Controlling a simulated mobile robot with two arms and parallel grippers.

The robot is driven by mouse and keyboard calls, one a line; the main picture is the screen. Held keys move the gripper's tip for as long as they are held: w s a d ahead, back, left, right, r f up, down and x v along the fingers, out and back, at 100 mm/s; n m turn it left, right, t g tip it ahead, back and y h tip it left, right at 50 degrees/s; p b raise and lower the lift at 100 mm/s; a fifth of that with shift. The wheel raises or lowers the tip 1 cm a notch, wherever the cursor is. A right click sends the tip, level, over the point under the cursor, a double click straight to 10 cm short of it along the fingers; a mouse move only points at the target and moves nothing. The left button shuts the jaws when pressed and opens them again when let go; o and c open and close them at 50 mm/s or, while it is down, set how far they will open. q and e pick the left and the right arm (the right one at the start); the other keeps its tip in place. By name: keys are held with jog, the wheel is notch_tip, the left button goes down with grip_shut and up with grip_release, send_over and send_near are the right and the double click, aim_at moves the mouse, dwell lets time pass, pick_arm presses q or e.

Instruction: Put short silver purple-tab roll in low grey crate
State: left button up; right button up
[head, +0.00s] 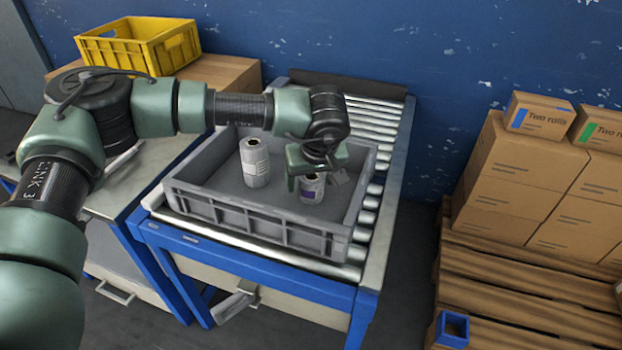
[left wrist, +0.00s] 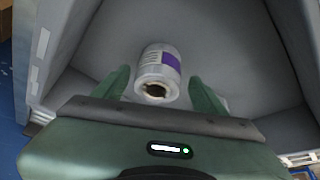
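The short silver roll with a purple tab (head: 313,188) stands inside the low grey crate (head: 250,222), near its right side. In the left wrist view the roll (left wrist: 158,66) shows its purple patch and dark core. My left gripper (head: 308,178) is above the roll inside the crate, and hides part of it in the head view. In the left wrist view its fingers (left wrist: 164,90) are open, one on each side of the roll, with gaps visible. My right gripper is not in view.
A taller silver-white roll (head: 255,163) stands in the crate to the left. The crate rests on a roller conveyor (head: 372,150). A yellow crate (head: 135,45) sits at the back left. Cardboard boxes (head: 520,180) are stacked on a wooden pallet (head: 500,275) at right.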

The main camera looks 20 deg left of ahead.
pick_arm(q)
jog(key=shift+r, duration=0.3)
jog(key=shift+p+v, duration=0.65)
jog(key=shift+v, duration=0.3)
jog(key=p+v, duration=0.1)
jog(key=v, duration=0.9)
jog(key=shift+r, duration=0.4)
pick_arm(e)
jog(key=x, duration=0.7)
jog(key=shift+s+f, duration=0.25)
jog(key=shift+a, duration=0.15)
